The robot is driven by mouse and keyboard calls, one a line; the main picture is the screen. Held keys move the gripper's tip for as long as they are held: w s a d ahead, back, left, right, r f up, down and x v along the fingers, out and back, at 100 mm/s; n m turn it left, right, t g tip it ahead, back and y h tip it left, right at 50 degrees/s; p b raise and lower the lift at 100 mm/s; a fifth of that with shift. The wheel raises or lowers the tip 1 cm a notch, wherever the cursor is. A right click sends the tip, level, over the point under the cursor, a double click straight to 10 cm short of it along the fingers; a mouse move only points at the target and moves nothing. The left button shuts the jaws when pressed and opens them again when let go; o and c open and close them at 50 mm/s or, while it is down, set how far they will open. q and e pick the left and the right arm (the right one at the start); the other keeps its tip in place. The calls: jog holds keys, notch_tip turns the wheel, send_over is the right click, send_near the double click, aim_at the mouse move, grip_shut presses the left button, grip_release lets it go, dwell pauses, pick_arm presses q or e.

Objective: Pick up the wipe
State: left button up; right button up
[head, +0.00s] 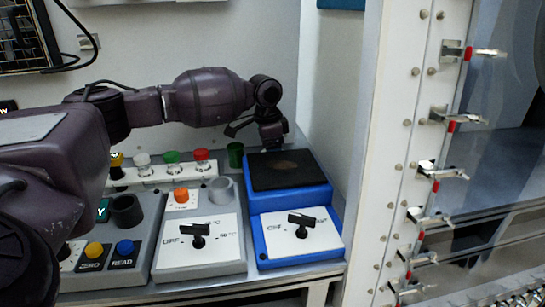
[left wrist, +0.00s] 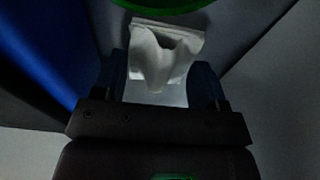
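The wipe (left wrist: 160,52) is a crumpled white cloth in the left wrist view. It lies ahead of and partly between the fingers of my left gripper (left wrist: 160,80), which stand apart on either side of it. I cannot tell if either finger touches it. In the head view my left gripper (head: 268,142) points down behind the blue device, near the back wall. The wipe is not visible there; the blue device and my gripper cover that spot. My right gripper is in neither view.
A blue device (head: 256,222) with a black plate stands just in front of my left gripper. A green cup (head: 236,154) is close to its left; a green rim (left wrist: 160,4) shows in the wrist view. Grey devices (head: 197,263) and a rack of capped vials (head: 160,173) stand further left.

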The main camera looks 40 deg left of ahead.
pick_arm(q)
jog(key=c, duration=0.4)
jog(key=shift+r, duration=0.1)
notch_tip(320, 180, up, 9)
jog(key=shift+r+p, duration=0.1)
jog(key=shift+p, duration=1.05)
jog(key=shift+r, duration=0.3)
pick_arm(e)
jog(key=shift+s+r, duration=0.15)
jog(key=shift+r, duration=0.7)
